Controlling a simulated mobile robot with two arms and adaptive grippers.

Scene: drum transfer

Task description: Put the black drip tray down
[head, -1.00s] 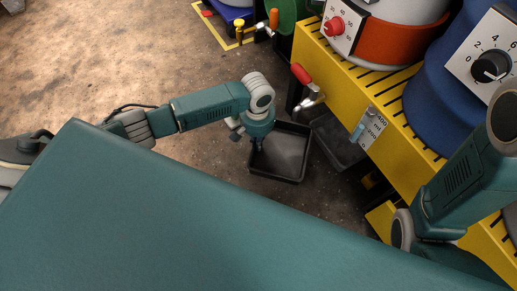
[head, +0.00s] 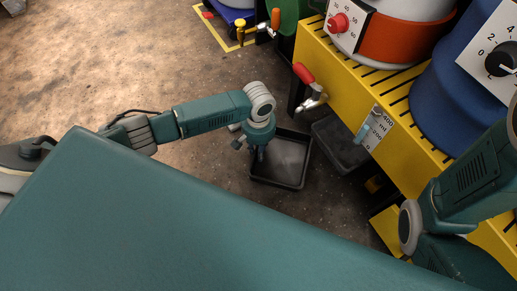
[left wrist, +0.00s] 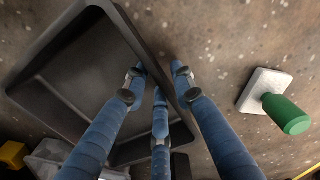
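The black drip tray (head: 283,180) is a square, shallow, open tray, low over or on the floor in the middle of the head view; I cannot tell which. In the left wrist view the tray (left wrist: 75,75) fills the left side and looks empty. My left gripper (head: 258,155) is at its left wall. In the left wrist view, its blue fingers (left wrist: 158,75) straddle the tray's rim, some inside and one outside, close against the wall. My right arm shows at the right of the head view, but its gripper is out of view.
A yellow slotted stand (head: 395,100) with drums and a red-handled tap (head: 304,75) stands to the right. A grey bin (head: 340,145) sits between tray and stand. A green-handled object with a white plate (left wrist: 265,90) shows in the left wrist view. Floor to the left is clear.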

